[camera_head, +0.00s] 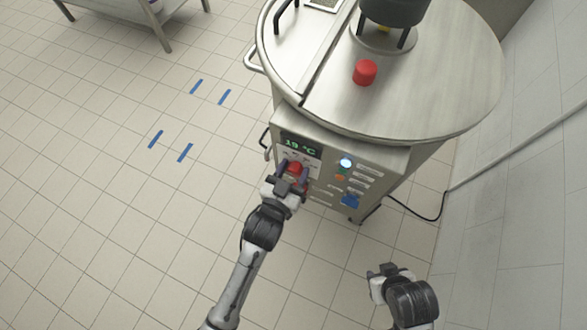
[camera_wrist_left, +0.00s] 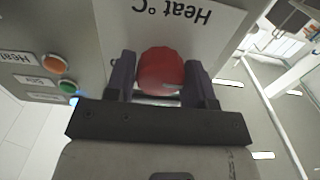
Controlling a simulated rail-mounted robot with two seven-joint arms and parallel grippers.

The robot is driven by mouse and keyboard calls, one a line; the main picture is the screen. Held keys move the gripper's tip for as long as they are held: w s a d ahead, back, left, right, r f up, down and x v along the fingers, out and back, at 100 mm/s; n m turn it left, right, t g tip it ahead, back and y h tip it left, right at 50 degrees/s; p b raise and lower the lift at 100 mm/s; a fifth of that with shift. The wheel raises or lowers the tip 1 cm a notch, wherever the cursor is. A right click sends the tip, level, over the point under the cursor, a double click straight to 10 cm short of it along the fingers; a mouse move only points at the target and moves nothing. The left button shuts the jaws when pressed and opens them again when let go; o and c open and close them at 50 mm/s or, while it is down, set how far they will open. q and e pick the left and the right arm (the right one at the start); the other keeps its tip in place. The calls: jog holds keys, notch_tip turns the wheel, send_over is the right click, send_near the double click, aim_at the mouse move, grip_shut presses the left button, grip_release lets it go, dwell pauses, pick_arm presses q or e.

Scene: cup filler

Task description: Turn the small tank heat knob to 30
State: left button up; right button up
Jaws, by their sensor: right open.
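The small tank heat knob is a round red knob (camera_head: 295,168) on the front panel, below a green display (camera_head: 299,145) that seems to read 19 °C. In the left wrist view the knob (camera_wrist_left: 160,70) sits between the two dark fingers, below an upside-down "Heat °C" label (camera_wrist_left: 175,18). My left gripper (camera_head: 291,176) is shut on the knob, with a finger against each side; it also shows in the left wrist view (camera_wrist_left: 161,82). The knob's scale marks are not readable. My right gripper (camera_head: 386,270) is open and empty, low at the right, away from the machine.
A red emergency button (camera_head: 365,72) stands on the round steel top (camera_head: 430,100). A wall (camera_head: 520,220) is at the right.

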pick_arm(q)
jog(key=c, duration=0.5)
jog(key=shift+r+m+p, duration=0.2)
jog(key=shift+m+p, duration=0.4)
jog(key=shift+p, duration=0.4)
jog(key=shift+m+p, duration=1.1)
jog(key=shift+p, duration=0.15)
jog(key=shift+f+m+p, duration=0.1)
jog(key=shift+m+p, duration=0.75)
jog(key=shift+m, duration=0.25)
jog(key=shift+f+m+p, duration=0.15)
jog(key=shift+m+p, duration=0.45)
jog(key=shift+m, duration=0.4)
jog(key=o, duration=0.9)
